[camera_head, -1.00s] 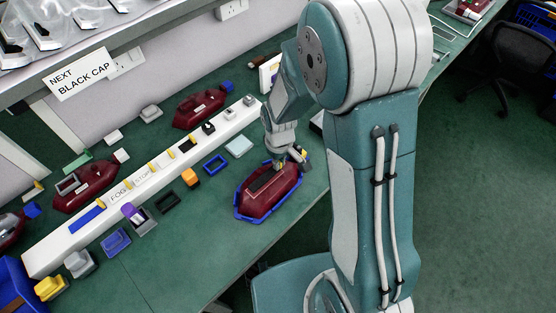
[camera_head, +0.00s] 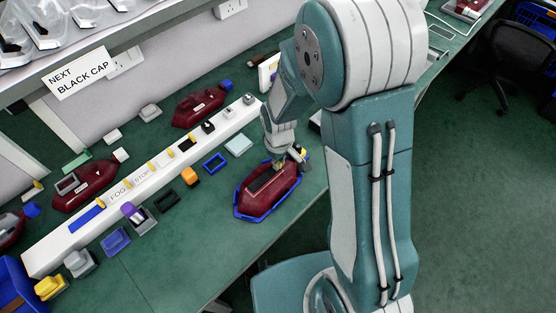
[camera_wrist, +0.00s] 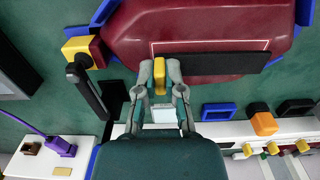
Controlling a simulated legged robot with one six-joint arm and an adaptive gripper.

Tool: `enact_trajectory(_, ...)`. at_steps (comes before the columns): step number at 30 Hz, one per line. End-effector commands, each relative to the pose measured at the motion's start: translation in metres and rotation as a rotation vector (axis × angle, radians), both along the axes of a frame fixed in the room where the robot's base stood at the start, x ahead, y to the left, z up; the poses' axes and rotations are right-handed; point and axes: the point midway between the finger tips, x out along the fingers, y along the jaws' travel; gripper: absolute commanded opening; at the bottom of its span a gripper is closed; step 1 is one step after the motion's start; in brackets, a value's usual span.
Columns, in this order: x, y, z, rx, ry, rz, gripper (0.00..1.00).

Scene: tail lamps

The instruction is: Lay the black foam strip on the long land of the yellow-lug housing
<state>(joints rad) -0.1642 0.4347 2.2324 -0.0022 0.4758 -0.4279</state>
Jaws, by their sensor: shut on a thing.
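The dark red housing (camera_head: 280,195) sits in a blue cradle (camera_head: 257,219) near the bench's front edge. It fills the top of the wrist view (camera_wrist: 205,25), with a yellow lug (camera_wrist: 80,50) at its left end. A pale thin outline marks the long land. My gripper (camera_wrist: 161,72) is shut on the yellow tab (camera_wrist: 160,82) of the black foam strip (camera_wrist: 225,65). The strip lies roughly along the land, over its near side, with the outline showing beyond it. I cannot tell whether the strip touches the housing. The fingers hide its left end.
A long white rail (camera_head: 95,212) with small parts runs behind the housing. A blue frame (camera_head: 215,163), an orange block (camera_head: 190,177) and a black frame (camera_head: 167,201) lie between. Other red housings (camera_head: 198,107) stand farther back.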

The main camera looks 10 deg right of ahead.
Motion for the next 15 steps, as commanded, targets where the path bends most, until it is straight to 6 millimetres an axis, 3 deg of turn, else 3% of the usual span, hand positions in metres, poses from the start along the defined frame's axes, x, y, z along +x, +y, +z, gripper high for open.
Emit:
enact_trajectory(9, -0.0002, 0.0000, -0.0098, -0.001, 0.001, 0.000, 0.00)
enact_trajectory(10, -0.0001, 0.0001, -0.0096, 0.000, 0.000, 0.000, 0.21)
enact_trajectory(12, -0.0001, 0.0001, -0.0094, 0.000, 0.000, 0.000, 0.52)
enact_trajectory(15, 0.0000, 0.0000, -0.0093, 0.000, 0.000, 0.000, 0.52)
